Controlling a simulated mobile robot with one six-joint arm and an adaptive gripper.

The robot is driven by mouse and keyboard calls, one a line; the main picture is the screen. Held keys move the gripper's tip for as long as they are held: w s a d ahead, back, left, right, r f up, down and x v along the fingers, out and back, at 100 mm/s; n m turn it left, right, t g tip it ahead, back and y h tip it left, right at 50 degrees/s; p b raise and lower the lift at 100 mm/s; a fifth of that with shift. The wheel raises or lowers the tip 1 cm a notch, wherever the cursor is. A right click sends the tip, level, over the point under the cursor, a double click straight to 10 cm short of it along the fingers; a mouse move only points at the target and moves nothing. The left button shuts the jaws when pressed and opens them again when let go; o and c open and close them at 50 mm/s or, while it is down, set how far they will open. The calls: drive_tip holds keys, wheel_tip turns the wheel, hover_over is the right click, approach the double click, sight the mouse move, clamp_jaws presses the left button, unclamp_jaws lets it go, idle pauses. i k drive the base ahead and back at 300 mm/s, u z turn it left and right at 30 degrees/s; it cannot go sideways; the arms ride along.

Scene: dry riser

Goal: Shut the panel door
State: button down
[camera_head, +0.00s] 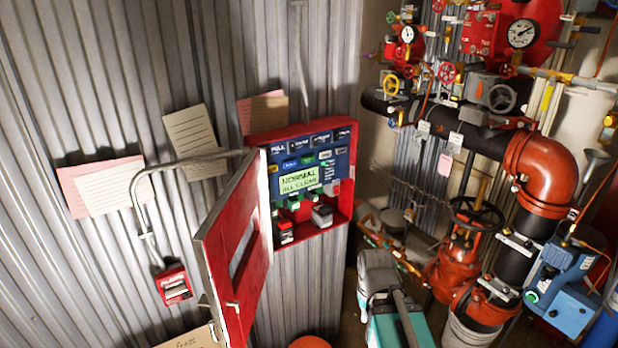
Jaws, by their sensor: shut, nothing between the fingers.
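The panel door (234,244) is red with a pale edge and a window. It stands wide open, hinged on the left side of the red panel box (348,202) and swung out toward me. A small latch or knob (232,304) shows low on the door. I do not see my gripper in this view.
Red pipes and a valve wheel (476,213) crowd the right side. A grey and teal object (402,330) stands at the bottom, right of the door. A bent grey conduit (140,190) runs to a small red wall box (174,286) left of the door.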

sight(215, 242)
drive_tip(key=z, duration=0.15)
drive_tip(key=k, duration=1.05)
drive_tip(key=u, duration=0.1)
